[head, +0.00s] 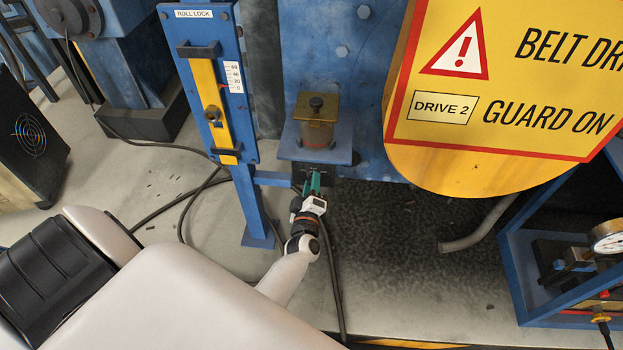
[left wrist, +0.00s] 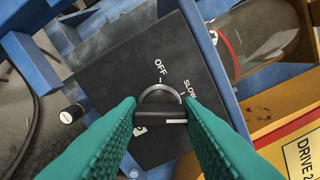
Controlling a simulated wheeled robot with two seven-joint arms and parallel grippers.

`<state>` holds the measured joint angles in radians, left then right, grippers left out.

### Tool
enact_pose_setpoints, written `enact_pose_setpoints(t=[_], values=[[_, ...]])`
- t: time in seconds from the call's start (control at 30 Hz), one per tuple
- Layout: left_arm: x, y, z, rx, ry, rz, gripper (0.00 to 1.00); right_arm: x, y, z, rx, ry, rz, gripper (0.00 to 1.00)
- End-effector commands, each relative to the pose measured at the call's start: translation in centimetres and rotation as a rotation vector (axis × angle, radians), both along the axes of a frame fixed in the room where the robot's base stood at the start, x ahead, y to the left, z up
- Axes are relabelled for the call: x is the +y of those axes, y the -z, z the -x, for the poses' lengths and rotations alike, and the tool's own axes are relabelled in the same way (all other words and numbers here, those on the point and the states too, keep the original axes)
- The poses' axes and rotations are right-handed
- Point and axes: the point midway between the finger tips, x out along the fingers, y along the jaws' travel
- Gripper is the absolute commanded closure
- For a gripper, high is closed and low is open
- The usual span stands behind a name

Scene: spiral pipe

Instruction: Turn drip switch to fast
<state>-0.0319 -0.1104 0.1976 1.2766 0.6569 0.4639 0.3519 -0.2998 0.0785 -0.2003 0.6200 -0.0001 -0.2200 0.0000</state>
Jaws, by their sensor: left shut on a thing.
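The drip switch (left wrist: 160,104) is a dark round knob with a grip bar, on a black panel (left wrist: 130,70) in the left wrist view. OFF is printed above it and SLOW to its upper right. A white mark shows on the right part of the bar, below SLOW. Another white label at the lower left is mostly covered. My left gripper (left wrist: 160,118) has its green fingers on both sides of the bar, shut on it. In the head view, my left gripper (head: 312,184) is at the small dark box under the blue bracket. My right gripper is out of view.
A brass-coloured oiler cup (head: 317,122) stands on a blue bracket (head: 316,152) above the gripper. A blue roll lock post (head: 211,80) stands to the left. A yellow belt guard (head: 440,165) hangs to the right. Dark cables (head: 187,200) run across the floor.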

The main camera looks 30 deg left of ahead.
Motion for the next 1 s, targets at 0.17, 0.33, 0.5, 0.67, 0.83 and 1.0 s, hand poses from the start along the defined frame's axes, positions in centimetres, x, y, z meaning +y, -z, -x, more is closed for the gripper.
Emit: enact_pose_setpoints(t=[0.17, 0.33, 0.5, 0.67, 0.83, 1.0], values=[[-0.1, -0.1, 0.0, 0.079, 0.002, -0.144, 0.9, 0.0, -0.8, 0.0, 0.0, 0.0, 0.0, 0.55], [-0.1, 0.0, 0.0, 0.144, 0.002, -0.267, 0.9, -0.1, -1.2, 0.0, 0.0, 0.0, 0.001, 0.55], [-0.2, 0.1, 0.0, 0.196, 0.002, -0.368, 0.9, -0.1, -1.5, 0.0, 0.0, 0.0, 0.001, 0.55], [-0.1, 0.1, 0.0, 0.229, 0.002, -0.432, 0.9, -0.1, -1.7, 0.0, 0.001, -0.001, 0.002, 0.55], [-0.1, 0.1, 0.0, 0.251, 0.002, -0.473, 0.9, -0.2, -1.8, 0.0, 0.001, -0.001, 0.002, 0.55], [-0.1, 0.2, 0.0, 0.259, 0.003, -0.49, 0.9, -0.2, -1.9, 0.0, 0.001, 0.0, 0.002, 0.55]])
